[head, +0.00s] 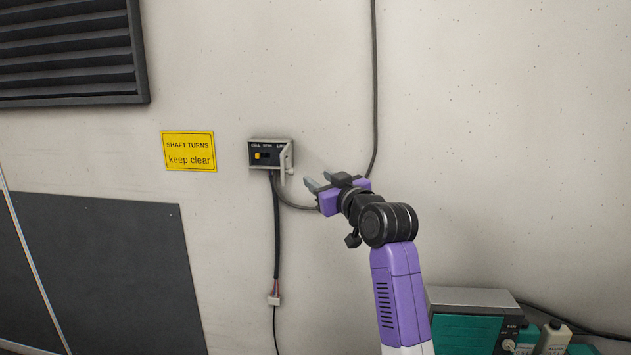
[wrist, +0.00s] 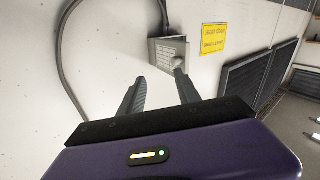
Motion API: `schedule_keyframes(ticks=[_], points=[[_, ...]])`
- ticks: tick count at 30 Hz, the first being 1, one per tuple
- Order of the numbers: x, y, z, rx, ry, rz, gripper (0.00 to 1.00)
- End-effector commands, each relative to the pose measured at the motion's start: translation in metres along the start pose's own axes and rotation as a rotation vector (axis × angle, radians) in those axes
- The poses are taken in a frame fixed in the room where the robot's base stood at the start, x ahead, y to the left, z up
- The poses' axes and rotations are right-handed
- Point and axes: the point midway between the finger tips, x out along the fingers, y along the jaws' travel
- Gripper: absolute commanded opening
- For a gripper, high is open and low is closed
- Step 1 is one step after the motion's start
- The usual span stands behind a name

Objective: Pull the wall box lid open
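The wall box (head: 258,146) is a small grey box on the wall with a dark panel and a yellow switch showing in front. Its pale lid (head: 286,160) stands out from the box's right side, seen nearly edge-on, so the box is at least partly open. In the wrist view the box (wrist: 164,54) is ahead of the fingers, with a small rounded knob-like part near its right edge. My gripper (head: 318,180) is to the right of and slightly below the box, apart from the lid. Its two fingers (wrist: 160,80) are spread and empty.
A cable hangs under the box (head: 277,230), and another (head: 374,80) runs down the wall behind my gripper. A yellow sign (head: 189,151) is left of the box. A teal and grey case (head: 470,315) and bottles (head: 552,338) stand at lower right.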

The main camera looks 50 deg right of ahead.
Motion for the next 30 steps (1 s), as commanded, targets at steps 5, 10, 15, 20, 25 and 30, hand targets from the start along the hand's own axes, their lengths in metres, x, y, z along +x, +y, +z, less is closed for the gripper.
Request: schedule_keyframes(ticks=[5,10,15,20,25,30], points=[[-0.028,0.0,0.002,0.0,0.001,0.001,0.4],[-0.042,0.0,0.001,0.0,-0.001,0.0,0.4],[-0.044,0.0,0.0,0.0,-0.001,0.0,0.4],[-0.044,0.0,0.0,0.0,-0.001,0.0,0.4],[-0.044,0.0,0.0,0.0,0.0,0.0,0.4],[-0.043,0.0,0.0,0.005,0.002,0.0,0.4]])
